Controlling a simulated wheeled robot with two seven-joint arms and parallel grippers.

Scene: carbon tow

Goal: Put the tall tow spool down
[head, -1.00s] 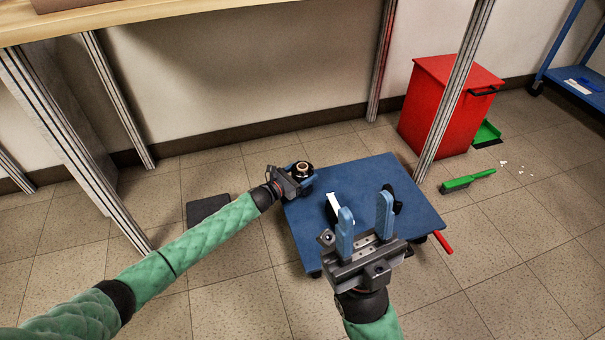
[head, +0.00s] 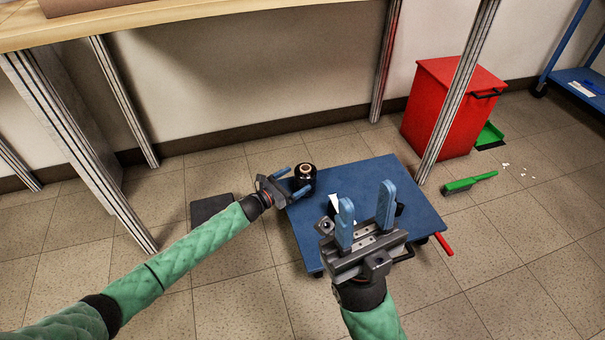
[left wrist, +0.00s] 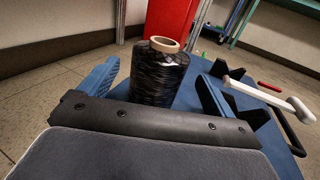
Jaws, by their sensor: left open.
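The tall tow spool (head: 305,178) is black with a tan core end. It stands upright on the blue platform (head: 375,172), near its back left corner. My left gripper (head: 294,180) is open, with its blue fingers spread and the spool just beyond or between their tips. The left wrist view shows the spool (left wrist: 159,75) upright between the two spread fingers, with a visible gap on each side. My right gripper (head: 366,212) is open and empty above the front of the platform. It hides part of a black and white thing behind it.
A red bin (head: 452,105) stands behind the platform to the right, beside a metal table leg (head: 455,95). A green brush (head: 469,183) lies on the floor. A dark flat pad (head: 212,207) lies left of the platform. A wooden tabletop overhangs the upper left.

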